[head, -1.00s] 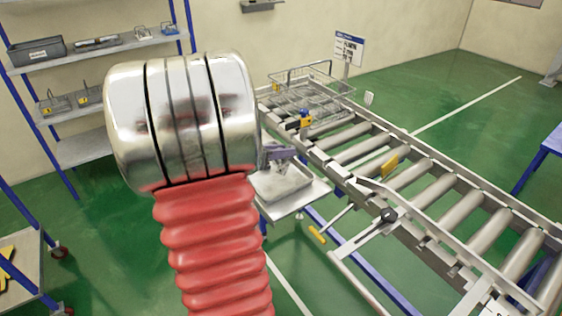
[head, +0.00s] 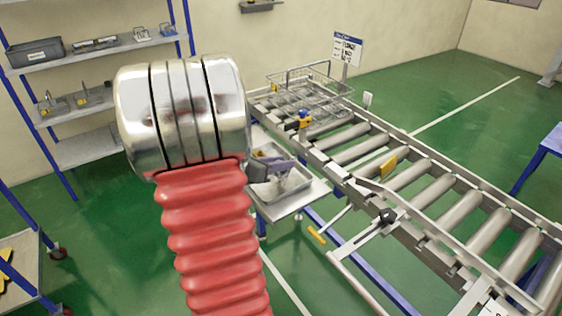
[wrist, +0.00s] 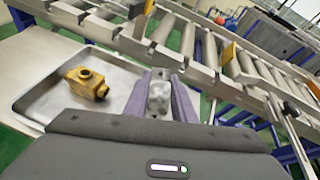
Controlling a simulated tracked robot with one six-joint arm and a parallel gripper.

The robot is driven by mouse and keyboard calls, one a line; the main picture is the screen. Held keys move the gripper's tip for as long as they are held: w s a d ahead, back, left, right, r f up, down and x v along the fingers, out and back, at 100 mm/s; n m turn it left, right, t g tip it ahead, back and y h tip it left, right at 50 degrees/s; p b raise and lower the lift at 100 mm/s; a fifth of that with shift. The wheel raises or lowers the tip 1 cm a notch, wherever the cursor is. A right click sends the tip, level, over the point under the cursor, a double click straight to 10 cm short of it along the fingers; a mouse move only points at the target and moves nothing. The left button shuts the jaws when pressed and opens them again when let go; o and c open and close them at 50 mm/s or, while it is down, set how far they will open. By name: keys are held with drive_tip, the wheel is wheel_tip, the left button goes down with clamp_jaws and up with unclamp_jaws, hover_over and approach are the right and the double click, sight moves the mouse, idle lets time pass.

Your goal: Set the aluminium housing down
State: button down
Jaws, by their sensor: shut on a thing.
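My gripper (wrist: 160,96) has purple fingers shut on the pale grey aluminium housing (wrist: 159,100). In the wrist view the housing sits between the fingers, by the right side of a shallow metal tray (wrist: 30,98). In the head view, my gripper (head: 275,170) is over the tray (head: 308,182), partly behind my own arm. I cannot tell whether the housing touches the tray floor. A brass fitting (wrist: 86,82) lies in the tray to the left of the housing.
A roller conveyor (head: 435,180) runs along the tray's far side, with a wire basket (head: 312,90) on its far end. A yellow-handled lever (head: 318,234) sticks out near the tray. A shelf rack (head: 90,100) stands at the left. The tray has bare room around the fitting.

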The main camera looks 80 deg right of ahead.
drive_tip(key=c, duration=1.5)
unclamp_jaws()
drive_tip(key=shift+f, duration=0.1)
drive_tip(key=shift+w+a+r, duration=0.15)
drive_tip(key=shift+r, duration=0.1)
drive_tip(key=shift+v, duration=5.8)
